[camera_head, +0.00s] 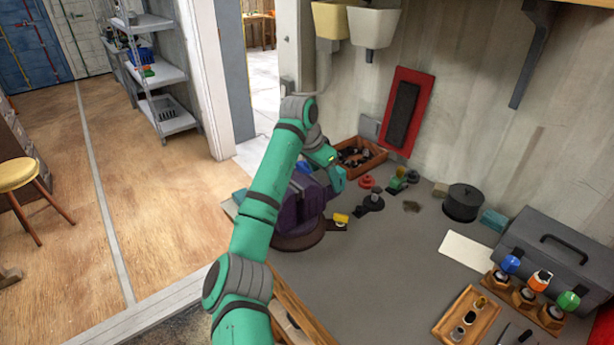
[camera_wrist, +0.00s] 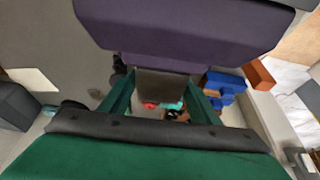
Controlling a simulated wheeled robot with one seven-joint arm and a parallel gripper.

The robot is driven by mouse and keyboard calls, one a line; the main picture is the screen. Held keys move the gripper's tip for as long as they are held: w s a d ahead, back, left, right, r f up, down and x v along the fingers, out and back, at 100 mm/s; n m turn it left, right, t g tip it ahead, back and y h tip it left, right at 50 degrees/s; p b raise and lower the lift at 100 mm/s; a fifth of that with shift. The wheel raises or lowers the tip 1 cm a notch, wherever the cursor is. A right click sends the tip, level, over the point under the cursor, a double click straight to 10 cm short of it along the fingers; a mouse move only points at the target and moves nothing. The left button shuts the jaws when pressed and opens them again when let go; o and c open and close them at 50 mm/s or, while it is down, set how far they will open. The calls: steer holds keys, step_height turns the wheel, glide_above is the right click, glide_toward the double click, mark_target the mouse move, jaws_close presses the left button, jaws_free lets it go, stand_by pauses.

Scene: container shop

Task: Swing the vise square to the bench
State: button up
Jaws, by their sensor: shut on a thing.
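The purple vise (camera_head: 300,208) stands on a round dark base (camera_head: 302,240) near the left edge of the grey bench. Its body lies at an angle to the bench edge, and my arm hides part of it. My gripper (camera_wrist: 160,92) is at the vise's far right side. In the wrist view the purple vise body (camera_wrist: 190,30) fills the top, and a grey-brown block below it sits between my two green fingers, which are shut on it. It appears to be part of the vise. The exact contact is partly hidden.
A wooden bin of small parts (camera_head: 360,156) sits behind the vise. Knobs and small fittings (camera_head: 370,200), a black pot (camera_head: 463,203) and a grey toolbox (camera_head: 556,250) stand to the right. A wooden tray (camera_head: 467,316) is near the front. Bare bench lies between.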

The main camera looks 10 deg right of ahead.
steer(key=shift+s+d, duration=0.1)
stand_by(0.4)
steer(key=o, duration=1.5)
steer(key=v, duration=1.1)
